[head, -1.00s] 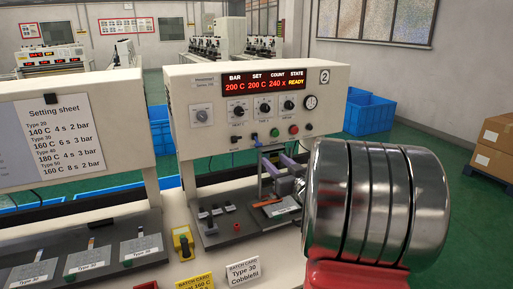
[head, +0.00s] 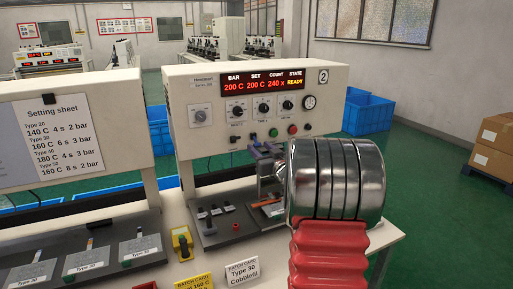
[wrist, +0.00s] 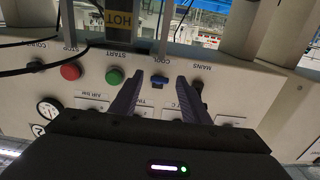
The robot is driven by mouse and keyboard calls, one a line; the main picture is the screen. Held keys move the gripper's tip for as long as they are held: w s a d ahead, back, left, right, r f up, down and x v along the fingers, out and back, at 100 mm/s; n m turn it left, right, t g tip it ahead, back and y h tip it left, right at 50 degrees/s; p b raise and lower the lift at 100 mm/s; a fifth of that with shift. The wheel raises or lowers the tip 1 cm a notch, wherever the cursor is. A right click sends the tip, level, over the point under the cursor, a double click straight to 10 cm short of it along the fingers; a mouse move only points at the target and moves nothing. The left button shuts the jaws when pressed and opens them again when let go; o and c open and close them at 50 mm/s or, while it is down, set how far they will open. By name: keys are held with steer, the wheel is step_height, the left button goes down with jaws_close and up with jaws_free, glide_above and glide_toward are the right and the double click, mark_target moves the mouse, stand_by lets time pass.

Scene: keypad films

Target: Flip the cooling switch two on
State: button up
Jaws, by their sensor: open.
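Machine two's pale control panel (head: 215,85), marked 2, stands ahead in the head view, its display reading YELLOW "READY". In the wrist view, which shows the panel upside down, the blue switch (wrist: 158,82) labelled COOL is between the two fingertips of my gripper (wrist: 158,84), with a gap visible on each side. I cannot tell whether the switch is on. In the head view my gripper (head: 265,150) is open just below and in front of the panel's lower row, and my arm hides part of the bench behind it.
In the wrist view a green START button (wrist: 114,76) and red STOP button (wrist: 70,71) lie left of the switch, and a dark MAINS switch (wrist: 197,90) lies right. A HOT label (wrist: 118,20) is nearby. Batch cards (head: 243,271) stand on the bench.

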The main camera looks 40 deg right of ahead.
mark_target(256, 141)
steer(key=shift+x, duration=1.3)
steer(key=shift+c, duration=0.2)
